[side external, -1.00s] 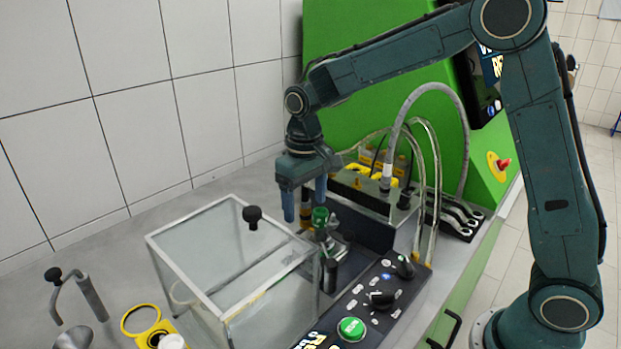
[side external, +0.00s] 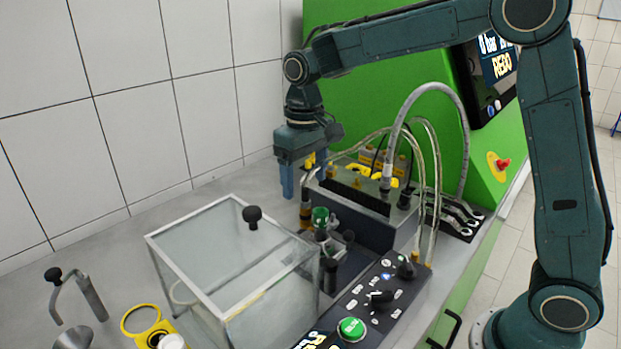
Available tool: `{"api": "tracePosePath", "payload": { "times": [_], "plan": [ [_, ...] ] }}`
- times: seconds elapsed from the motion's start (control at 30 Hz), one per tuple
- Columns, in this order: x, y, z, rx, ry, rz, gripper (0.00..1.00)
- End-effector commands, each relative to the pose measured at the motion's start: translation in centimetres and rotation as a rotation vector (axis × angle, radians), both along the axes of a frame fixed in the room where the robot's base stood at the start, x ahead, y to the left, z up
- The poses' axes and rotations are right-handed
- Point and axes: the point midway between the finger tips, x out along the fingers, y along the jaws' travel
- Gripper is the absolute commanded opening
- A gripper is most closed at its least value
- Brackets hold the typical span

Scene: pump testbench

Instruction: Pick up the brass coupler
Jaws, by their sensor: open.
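My gripper (side external: 303,186) is open and empty, its two blue fingers pointing down over the back of the bench, behind the clear box. A narrow brass-brown piece with a dark band (side external: 305,213) stands upright just below and between the fingers in the picture. It looks like the brass coupler, but it is small and I cannot be sure. A thin tube runs up from it. I see no contact between the fingers and this piece.
A clear lidded box (side external: 225,262) stands in front. A green-capped valve (side external: 320,217) is close to the right finger. A control panel (side external: 365,300), a manifold with hoses (side external: 357,192) and a green housing (side external: 350,100) lie to the right.

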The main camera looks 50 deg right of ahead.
Motion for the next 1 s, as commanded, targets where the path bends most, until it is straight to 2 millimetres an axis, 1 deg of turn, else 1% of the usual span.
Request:
{"api": "tracePosePath", "payload": {
  "times": [0.13,0.37,0.47,0.5,0.83,1.0],
  "plan": [
    [-0.01,0.00,0.43,0.000,0.000,0.000,0.73],
    [-0.02,0.00,0.46,0.000,0.001,0.000,0.73],
    [-0.02,0.00,0.46,0.000,0.001,0.000,0.55],
    [-0.02,0.00,0.45,0.000,0.001,0.000,0.47],
    [-0.01,0.00,0.50,0.000,0.000,-0.006,0.47],
    [0.07,0.01,1.15,0.000,-0.001,-0.067,0.47]
  ]
}}
